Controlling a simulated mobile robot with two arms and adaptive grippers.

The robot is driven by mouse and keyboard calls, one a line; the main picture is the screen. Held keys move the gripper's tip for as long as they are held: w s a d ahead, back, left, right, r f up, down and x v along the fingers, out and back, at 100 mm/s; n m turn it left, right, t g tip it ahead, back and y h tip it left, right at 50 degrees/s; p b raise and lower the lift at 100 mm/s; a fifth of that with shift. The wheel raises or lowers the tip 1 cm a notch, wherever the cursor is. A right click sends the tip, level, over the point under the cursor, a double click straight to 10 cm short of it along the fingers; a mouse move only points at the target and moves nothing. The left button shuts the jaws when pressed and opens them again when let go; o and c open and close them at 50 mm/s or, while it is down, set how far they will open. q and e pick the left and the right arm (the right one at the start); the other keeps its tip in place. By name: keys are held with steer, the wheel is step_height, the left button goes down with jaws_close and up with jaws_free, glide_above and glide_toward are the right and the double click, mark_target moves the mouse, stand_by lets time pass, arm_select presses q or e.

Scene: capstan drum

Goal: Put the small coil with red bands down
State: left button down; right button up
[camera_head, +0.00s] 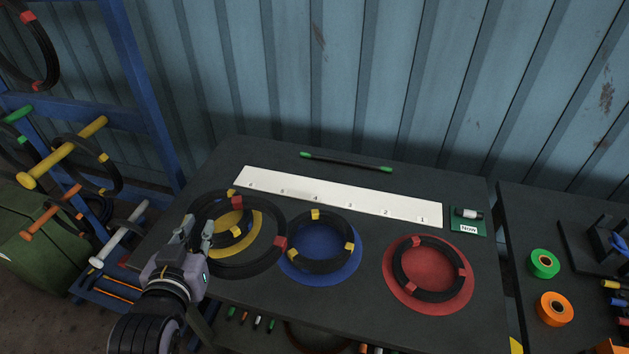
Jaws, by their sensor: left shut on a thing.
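My left gripper (198,230) is shut on the left side of a black coil with red bands (281,243). This coil looks raised above the table, in front of the yellow disc (243,247). A smaller coil with yellow bands (235,231) shows through its middle, over the yellow disc. The blue disc (345,270) bears a black coil with yellow bands (350,246). The red disc (429,264) bears another black coil with red bands (462,272). My right gripper is out of view.
A white numbered strip (335,199) lies behind the discs, with a black rod with green ends (345,162) beyond it. A green card marked NOW (468,228) is at the right. A blue rack (150,110) with pegs stands left. Green tape (543,264) lies on the right table.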

mark_target(242, 200)
arm_select(q)
steer(key=w+d, duration=0.2)
steer(key=w+d+r+m+h, duration=0.1)
steer(key=w+d, duration=0.1)
steer(key=w, duration=0.1)
steer(key=w+d+r+h+p, duration=0.1)
steer(key=w+d, duration=0.1)
steer(key=d, duration=0.1)
steer(key=shift+w, duration=0.2)
steer(key=w+d+r+m+h+p, duration=0.1)
steer(key=w+d+r+m+h, duration=0.1)
steer(key=w+d, duration=0.4)
steer(key=shift+w+d+r+m+g+h, duration=0.25)
steer(key=shift+d+r+g, duration=0.2)
steer(key=shift+d, duration=0.5)
step_height(242, 200, down, 16)
steer(key=shift+r+p, duration=0.1)
steer(key=shift+p, duration=0.6)
step_height(242, 200, down, 2)
steer(key=shift+f, duration=0.25)
steer(key=shift+f+p, duration=0.5)
steer(key=shift+f, duration=0.15)
